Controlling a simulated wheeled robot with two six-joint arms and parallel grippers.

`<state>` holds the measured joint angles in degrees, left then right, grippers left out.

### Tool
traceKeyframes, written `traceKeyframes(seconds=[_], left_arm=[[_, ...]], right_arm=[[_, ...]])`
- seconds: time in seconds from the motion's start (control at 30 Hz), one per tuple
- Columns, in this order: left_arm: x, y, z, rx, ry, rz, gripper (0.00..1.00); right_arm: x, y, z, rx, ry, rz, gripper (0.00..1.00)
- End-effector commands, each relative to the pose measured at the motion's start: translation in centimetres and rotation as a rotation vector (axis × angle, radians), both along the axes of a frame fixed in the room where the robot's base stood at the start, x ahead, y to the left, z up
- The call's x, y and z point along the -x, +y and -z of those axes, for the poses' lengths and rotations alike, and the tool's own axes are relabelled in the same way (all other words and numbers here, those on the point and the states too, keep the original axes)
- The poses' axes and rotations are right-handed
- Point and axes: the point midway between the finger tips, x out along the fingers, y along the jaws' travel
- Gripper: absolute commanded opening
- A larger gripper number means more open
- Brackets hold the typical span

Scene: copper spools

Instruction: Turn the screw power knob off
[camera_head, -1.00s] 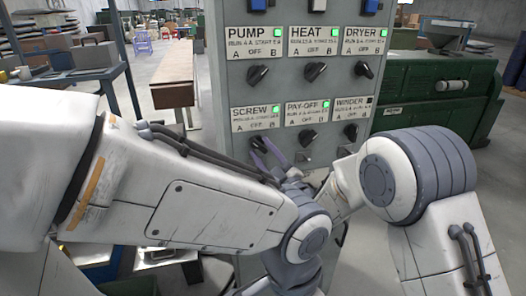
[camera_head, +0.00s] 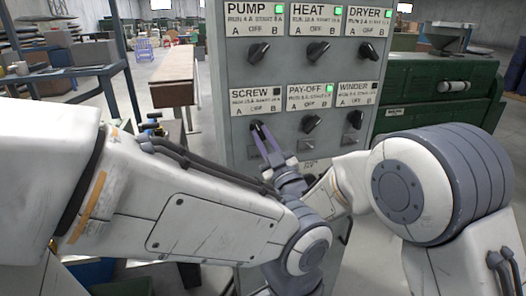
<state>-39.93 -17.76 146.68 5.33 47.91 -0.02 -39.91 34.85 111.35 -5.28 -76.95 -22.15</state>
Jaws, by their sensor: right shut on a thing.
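The black screw power knob (camera_head: 257,125) sits under the SCREW label (camera_head: 256,99) on the grey control panel (camera_head: 240,75), mostly covered by gripper fingers. The indicator beside the SCREW label is dark. My right gripper (camera_head: 263,133) has its purple-grey fingers shut on this knob, reaching up to it from below. The exact angle of the knob is hard to tell behind the fingers. My left arm crosses from the left in front of the panel; its gripper cannot be made out.
The pay-off knob (camera_head: 311,123) is close on the right, with the winder knob (camera_head: 354,119) beyond it. The heat knob (camera_head: 318,51) and other knobs are above, with lit green indicators. A green machine (camera_head: 436,85) stands behind on the right.

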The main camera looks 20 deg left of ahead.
Motion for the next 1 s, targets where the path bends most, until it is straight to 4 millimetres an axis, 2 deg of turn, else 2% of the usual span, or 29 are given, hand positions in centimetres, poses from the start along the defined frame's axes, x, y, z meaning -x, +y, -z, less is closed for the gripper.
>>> traceKeyframes(seconds=[0.03,0.1,0.4,0.63,1.0], left_arm=[[0.0,0.0,1.6,0.000,0.000,0.000,0.50],[0.0,0.0,2.6,0.000,0.000,0.000,0.50],[0.0,0.0,5.4,0.000,0.000,0.000,0.50],[0.0,0.0,6.4,0.000,0.000,0.000,0.50],[0.0,0.0,6.6,0.000,0.000,0.000,0.50]], right_arm=[[0.2,0.1,0.8,-0.035,0.023,-0.003,0.00],[0.2,0.1,0.7,-0.081,0.056,-0.002,0.00],[0.3,0.3,0.5,-0.243,0.176,-0.003,0.00],[0.2,0.3,0.3,-0.309,0.227,-0.001,0.00],[0.2,0.4,0.1,-0.332,0.245,-0.001,0.00]])
